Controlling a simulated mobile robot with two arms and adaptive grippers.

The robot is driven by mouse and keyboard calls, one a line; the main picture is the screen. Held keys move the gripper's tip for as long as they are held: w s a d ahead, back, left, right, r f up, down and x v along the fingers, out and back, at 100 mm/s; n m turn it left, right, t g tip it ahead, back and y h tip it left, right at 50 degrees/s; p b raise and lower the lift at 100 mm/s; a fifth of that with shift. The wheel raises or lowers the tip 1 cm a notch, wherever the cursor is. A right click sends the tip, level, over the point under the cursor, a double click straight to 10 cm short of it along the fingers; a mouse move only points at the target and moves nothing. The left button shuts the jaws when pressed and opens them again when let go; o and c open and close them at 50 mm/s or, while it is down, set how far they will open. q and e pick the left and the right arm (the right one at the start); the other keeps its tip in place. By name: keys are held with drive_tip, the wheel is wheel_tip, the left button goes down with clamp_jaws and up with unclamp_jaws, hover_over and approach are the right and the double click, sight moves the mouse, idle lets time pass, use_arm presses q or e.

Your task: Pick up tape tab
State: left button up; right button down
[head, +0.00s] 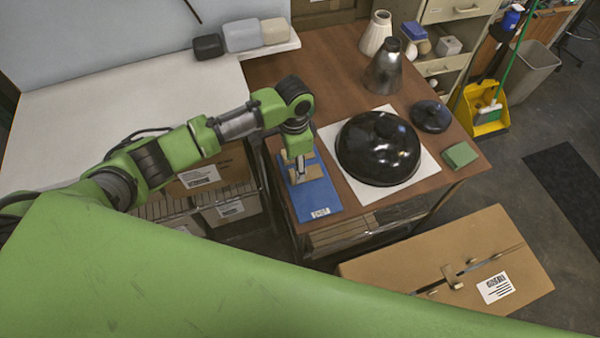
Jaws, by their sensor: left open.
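My left gripper (300,175) points down over a blue board (318,198) at the left edge of the wooden table. Its jaws are open and small in the view. A tan piece (313,172) lies on the board around and behind the fingers, partly hidden by them. It may be the tape tab, but I cannot tell for sure. I cannot tell whether the fingers touch it. My right gripper is not in view.
On the wooden table (330,60), a glossy black dome (378,148) sits on a white sheet (362,190), right of the board. A metal shade (384,72), a black disc (430,116) and a green block (460,155) stand beyond. The white counter (130,105) is mostly clear.

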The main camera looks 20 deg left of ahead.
use_arm(q)
drive_tip(key=shift+s+a+f, duration=0.1)
drive_tip(key=shift+f, duration=1.75)
drive_tip(key=c, duration=0.8)
drive_tip(key=shift+c, duration=0.2)
drive_tip(key=shift+r, duration=0.1)
drive_tip(key=shift+r, duration=0.4)
wheel_tip(320, 180, up, 2)
drive_tip(key=shift+r, duration=0.25)
drive_tip(key=s+d+r+b, duration=0.1)
drive_tip(key=s+d+r, duration=0.1)
drive_tip(key=d+r, duration=0.2)
drive_tip(key=s+d+r+b, duration=0.2)
drive_tip(key=d+r, duration=0.3)
drive_tip(key=d, duration=0.3)
drive_tip(key=shift+s+d+r, duration=0.3)
drive_tip(key=shift+s+d, duration=0.1)
drive_tip(key=shift+s, duration=0.45)
